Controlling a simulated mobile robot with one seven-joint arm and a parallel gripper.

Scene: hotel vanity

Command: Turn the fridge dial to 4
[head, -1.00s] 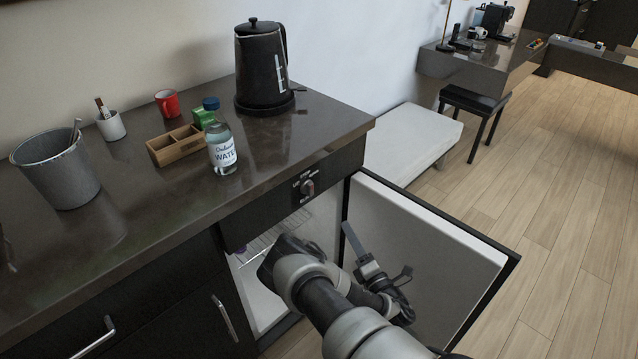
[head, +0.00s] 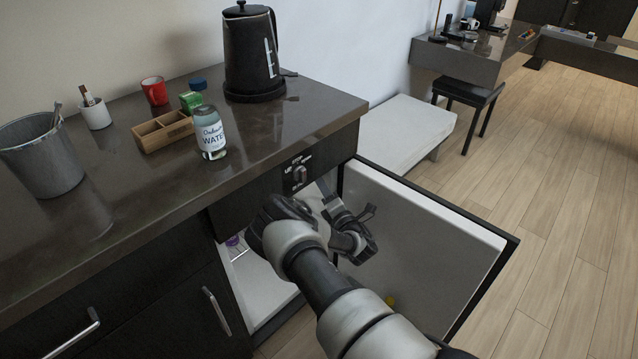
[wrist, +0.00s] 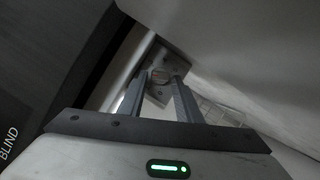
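The fridge door (head: 420,235) stands open to the right. My gripper (head: 326,196) is below and right of the dial, by the hinge side of the open door, apart from the dial as far as I can see. In the wrist view its two fingers (wrist: 161,84) are spread with a gap. A small plate with a round spot shows beyond them; I cannot tell what it is.
White text "BLIND" (wrist: 9,143) shows on a dark surface in the wrist view.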

